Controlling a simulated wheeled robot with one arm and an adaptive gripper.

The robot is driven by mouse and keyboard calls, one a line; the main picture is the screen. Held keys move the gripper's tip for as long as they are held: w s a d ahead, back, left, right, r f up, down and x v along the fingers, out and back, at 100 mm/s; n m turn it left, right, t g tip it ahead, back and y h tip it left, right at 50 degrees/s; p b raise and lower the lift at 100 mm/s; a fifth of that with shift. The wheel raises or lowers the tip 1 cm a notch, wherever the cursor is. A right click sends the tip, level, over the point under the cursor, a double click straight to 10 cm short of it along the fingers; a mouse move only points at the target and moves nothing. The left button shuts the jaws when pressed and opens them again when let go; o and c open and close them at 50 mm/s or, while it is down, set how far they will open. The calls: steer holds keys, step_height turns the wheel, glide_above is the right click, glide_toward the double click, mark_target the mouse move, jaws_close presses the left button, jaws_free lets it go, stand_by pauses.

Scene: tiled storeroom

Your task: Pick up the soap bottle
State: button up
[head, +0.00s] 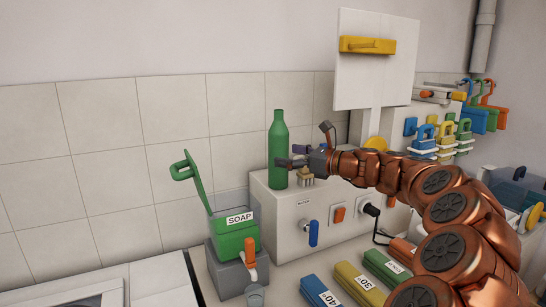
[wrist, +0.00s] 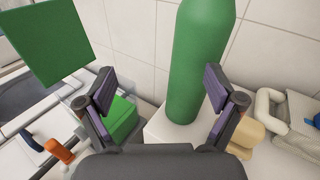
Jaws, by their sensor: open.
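The soap bottle is a plain green bottle (head: 278,145) standing upright on a white box (head: 275,215) against the tiled wall. I cannot tell whether the right finger touches the bottle.
A green container labelled SOAP (head: 232,232) with a raised lid (head: 192,180) stands left of the white box. A small tan object (head: 305,178) sits right beside the bottle. A white panel (head: 372,75) rises behind my arm. Blue, yellow and green blocks (head: 350,282) lie in front.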

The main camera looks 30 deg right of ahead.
mark_target(287, 148)
steer(key=shift+m+t+h, duration=0.5)
steer(key=shift+m, duration=0.4)
steer(key=d, duration=0.4)
steer(key=shift+w+r, duration=0.1)
steer(key=shift+w, duration=0.05)
steer(key=shift+w+d, duration=0.15)
steer(key=shift+w, duration=0.15)
steer(key=shift+p+x, duration=0.35)
steer(key=shift+x, duration=1)
steer(key=p+x, duration=0.1)
steer(key=x, duration=0.3)
steer(key=shift+w, duration=0.2)
jaws_close()
steer(key=shift+r, duration=0.1)
